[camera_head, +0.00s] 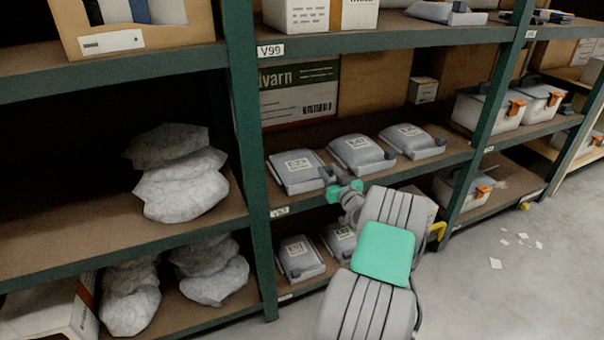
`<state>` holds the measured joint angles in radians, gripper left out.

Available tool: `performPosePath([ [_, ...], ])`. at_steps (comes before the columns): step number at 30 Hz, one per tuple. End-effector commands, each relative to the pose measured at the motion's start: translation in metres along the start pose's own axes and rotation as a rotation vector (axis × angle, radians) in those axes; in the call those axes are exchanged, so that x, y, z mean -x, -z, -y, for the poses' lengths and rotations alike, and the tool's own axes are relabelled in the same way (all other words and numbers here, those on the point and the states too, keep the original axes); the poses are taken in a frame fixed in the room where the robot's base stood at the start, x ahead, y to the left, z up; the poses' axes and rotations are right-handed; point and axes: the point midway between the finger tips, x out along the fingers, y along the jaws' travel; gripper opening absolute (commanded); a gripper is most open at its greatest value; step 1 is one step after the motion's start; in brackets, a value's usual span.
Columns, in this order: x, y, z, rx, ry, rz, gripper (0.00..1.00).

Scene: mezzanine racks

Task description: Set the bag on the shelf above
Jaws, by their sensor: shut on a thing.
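A grey bag with a pale printed label (298,168) is at the front left of the middle shelf (385,178) in the centre bay. My gripper (331,182) is shut on this bag at its right end. The bag lies roughly flat at board level; I cannot tell whether it rests fully on the board. Two similar grey bags, one in the middle (361,152) and one on the right (413,140), lie beside it in a row. My arm comes up from below and hides part of the lower shelf.
On the lower shelf lie more grey bags, one in view (299,257) and one partly hidden (339,238). A green upright (250,170) stands close left of the held bag. A large carton (299,92) stands behind. The upper shelf (390,38) overhangs the row.

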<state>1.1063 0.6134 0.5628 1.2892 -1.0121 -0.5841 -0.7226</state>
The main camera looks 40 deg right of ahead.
Motion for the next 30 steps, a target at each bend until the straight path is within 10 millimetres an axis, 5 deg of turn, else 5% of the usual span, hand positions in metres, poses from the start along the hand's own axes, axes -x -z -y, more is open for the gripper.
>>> performPosePath([
  [8,0.0,-0.0001,0.0002,0.0,0.0,0.0,0.0],
  [30,0.0001,-0.0003,0.0001,0.0,0.0,0.001,0.0],
])
